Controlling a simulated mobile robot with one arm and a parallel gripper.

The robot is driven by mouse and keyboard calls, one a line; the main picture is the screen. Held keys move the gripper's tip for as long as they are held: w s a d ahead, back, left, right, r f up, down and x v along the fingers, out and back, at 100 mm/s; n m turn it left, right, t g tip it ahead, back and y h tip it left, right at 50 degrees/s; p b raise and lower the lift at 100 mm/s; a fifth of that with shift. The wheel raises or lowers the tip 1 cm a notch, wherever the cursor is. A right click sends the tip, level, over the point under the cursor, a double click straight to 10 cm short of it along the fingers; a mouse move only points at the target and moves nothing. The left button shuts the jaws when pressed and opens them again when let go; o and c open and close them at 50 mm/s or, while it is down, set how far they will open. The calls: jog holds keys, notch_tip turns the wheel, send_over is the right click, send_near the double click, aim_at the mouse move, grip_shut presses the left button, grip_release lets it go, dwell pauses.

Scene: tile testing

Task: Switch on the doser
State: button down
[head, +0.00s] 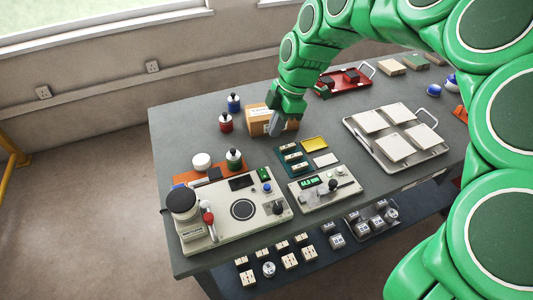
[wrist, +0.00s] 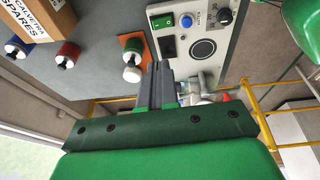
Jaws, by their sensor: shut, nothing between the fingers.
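The doser appears to be the large pale bench unit (head: 222,222) at the front left of the table, with a dark-lidded canister (head: 182,203) at its left end. It has a dark display (head: 241,182), a green rocker switch (head: 264,174), a blue button and a black knob. In the wrist view the unit (wrist: 190,68) lies beyond my fingers, with its green switch (wrist: 164,22) at upper centre. The switch's position is too small to tell. My gripper (head: 274,128) is shut and empty, above the table behind the unit, apart from it. The fingers also show in the wrist view (wrist: 161,70).
A smaller unit (head: 314,195) with a lit green display stands to the right. A cardboard box (head: 260,118) is close by my gripper. Red (head: 226,122), blue (head: 234,103) and green (head: 234,158) bottles stand left. A tile tray (head: 382,158) lies right.

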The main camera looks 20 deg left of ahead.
send_over(261, 170)
jog(key=d, duration=0.1)
jog(key=f, duration=1.1)
jog(key=shift+w+f, duration=0.2)
jog(key=shift+f, duration=0.05)
jog(key=shift+w+f, duration=0.1)
jog(key=shift+f, duration=0.85)
jog(key=shift+a, duration=0.1)
